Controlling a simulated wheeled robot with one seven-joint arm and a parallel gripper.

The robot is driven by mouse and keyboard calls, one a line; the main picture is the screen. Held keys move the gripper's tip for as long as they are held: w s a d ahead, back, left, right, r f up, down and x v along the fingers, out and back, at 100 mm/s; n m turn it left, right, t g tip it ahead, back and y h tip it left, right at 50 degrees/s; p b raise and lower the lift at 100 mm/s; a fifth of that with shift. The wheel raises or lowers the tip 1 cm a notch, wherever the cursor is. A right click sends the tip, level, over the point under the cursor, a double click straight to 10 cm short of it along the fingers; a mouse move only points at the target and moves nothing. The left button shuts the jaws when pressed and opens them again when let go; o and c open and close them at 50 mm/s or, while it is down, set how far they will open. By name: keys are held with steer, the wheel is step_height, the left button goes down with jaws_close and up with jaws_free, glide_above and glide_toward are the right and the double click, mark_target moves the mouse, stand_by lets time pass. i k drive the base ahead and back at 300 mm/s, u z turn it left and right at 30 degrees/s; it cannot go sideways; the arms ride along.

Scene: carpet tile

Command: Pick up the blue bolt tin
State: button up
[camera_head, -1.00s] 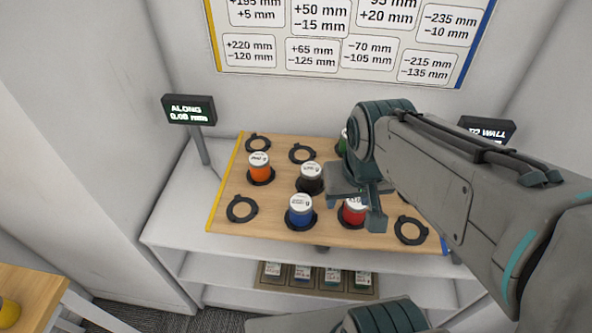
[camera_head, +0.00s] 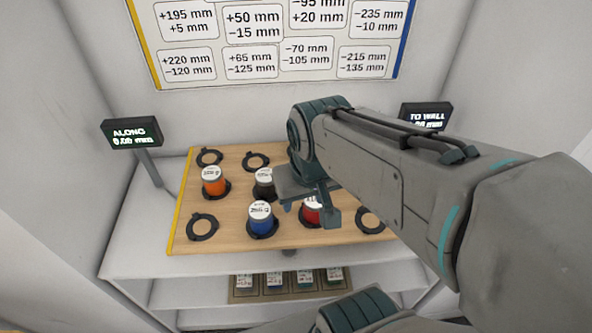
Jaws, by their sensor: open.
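The blue bolt tin (camera_head: 262,222), with a white lid, stands upright in a black ring on the wooden board (camera_head: 183,236), near its front edge. My gripper (camera_head: 310,205) hangs over the board to the right of the blue tin, above and partly in front of the red tin (camera_head: 311,212). It is open and apart from the blue tin. My arm hides the back right of the board.
An orange tin (camera_head: 213,182) and a black tin (camera_head: 264,186) stand behind the blue tin. Empty black rings (camera_head: 202,227) lie around. Small display screens (camera_head: 132,133) flank the board. A lower shelf holds a tray of tins (camera_head: 288,284). Walls enclose the sides and back.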

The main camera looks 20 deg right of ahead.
mark_target(260, 213)
steer(key=k, duration=0.5)
steer(key=u, duration=1.9)
steer(key=i, duration=1.2)
steer(key=z, duration=3)
